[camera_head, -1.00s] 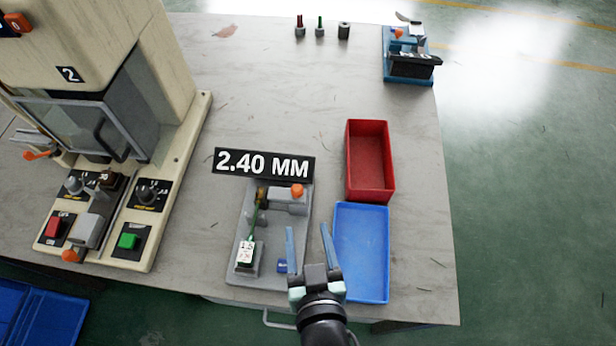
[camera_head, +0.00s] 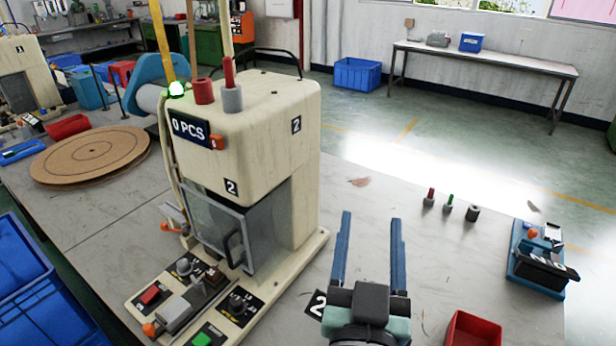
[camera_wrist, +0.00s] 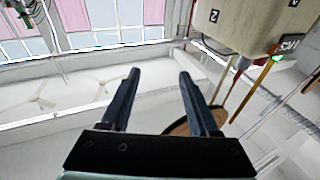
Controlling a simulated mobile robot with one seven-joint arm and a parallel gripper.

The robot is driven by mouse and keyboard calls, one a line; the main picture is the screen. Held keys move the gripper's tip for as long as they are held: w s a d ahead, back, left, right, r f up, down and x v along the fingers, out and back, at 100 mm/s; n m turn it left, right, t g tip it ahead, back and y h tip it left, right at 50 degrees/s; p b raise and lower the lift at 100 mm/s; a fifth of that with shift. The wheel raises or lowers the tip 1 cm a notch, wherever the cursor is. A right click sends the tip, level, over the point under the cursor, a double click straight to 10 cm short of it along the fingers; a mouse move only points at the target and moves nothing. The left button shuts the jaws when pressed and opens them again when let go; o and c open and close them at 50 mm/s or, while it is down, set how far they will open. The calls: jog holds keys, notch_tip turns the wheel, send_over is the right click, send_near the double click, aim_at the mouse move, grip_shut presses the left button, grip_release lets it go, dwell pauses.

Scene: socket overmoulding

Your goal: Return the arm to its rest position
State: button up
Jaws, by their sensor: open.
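My gripper (camera_head: 370,232) is raised in front of the head camera, to the right of the cream machine, with its two blue fingers pointing up and spread apart. Nothing is between them. In the wrist view my gripper (camera_wrist: 158,85) is also open and empty, with the ceiling and upper wall behind it.
The cream moulding machine (camera_head: 250,130) stands left of my gripper. A red tray (camera_head: 472,330) is at the bottom right edge. A blue fixture (camera_head: 540,258) and several small pins (camera_head: 449,204) sit to the right. The tabletop between machine and pins is largely clear.

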jog(key=s+a+r+n+t+y, duration=0.1)
jog(key=s+a+r+t, duration=0.1)
jog(key=r, duration=0.8)
jog(key=s+a+r+t+y, duration=0.1)
jog(key=s+a+r+t, duration=0.2)
jog(key=r, duration=0.8)
jog(key=s+a+r+n+t+y, duration=0.1)
jog(key=s+a+r+t, duration=0.1)
jog(key=r, duration=0.9)
jog(key=shift+s+a+r+n+t+y+p, duration=0.15)
jog(key=shift+s+a+n+t+y+p, duration=0.15)
jog(key=shift+a+t+y+p, duration=0.15)
jog(key=shift+w+d, duration=0.1)
jog(key=shift+c, duration=0.3)
jog(key=shift+c, duration=0.6)
